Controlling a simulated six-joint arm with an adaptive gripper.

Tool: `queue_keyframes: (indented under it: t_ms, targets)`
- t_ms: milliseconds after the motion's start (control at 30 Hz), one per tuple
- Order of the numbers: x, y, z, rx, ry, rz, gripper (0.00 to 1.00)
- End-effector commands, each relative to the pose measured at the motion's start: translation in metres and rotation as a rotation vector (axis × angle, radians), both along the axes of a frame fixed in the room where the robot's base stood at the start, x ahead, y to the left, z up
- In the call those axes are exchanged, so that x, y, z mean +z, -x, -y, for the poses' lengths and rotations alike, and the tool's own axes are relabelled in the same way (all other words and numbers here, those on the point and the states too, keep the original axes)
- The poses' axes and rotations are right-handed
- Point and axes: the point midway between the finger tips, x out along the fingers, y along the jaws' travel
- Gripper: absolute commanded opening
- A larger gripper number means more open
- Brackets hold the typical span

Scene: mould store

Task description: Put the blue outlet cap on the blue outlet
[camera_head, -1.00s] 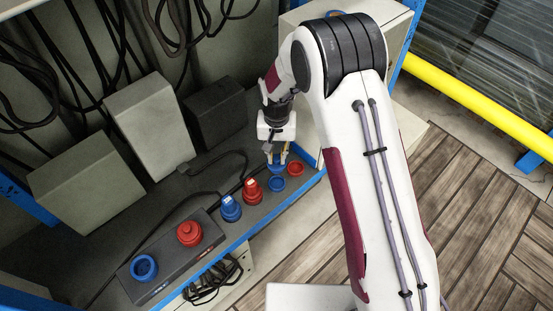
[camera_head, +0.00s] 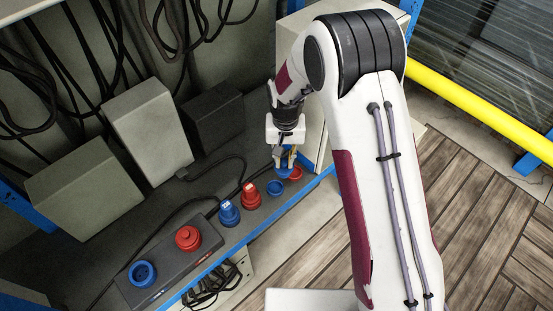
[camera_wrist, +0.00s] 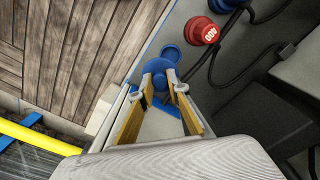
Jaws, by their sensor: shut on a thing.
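My gripper (camera_head: 285,160) is shut on a blue cap (camera_head: 284,172) above the right end of the shelf. In the wrist view the fingertips (camera_wrist: 168,88) pinch the blue cap (camera_wrist: 157,72). The blue outlet (camera_head: 143,273) is a blue ring with a dark centre at the left end of a dark strip (camera_head: 165,258), well to the left of my gripper. It is uncovered in the head view. The cap's underside is hidden.
A red piece (camera_head: 188,238) sits on the strip. Grey boxes (camera_head: 147,130) and a black cable lie behind.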

Motion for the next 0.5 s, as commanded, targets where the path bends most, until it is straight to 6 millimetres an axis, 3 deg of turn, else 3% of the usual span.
queue_keyframes:
  t_ms: [300, 500]
  targets:
    - [0.033, 0.025, 0.060, 0.035, 0.000, 0.001, 0.01]
    - [0.051, 0.042, 0.087, 0.053, 0.000, 0.001, 0.01]
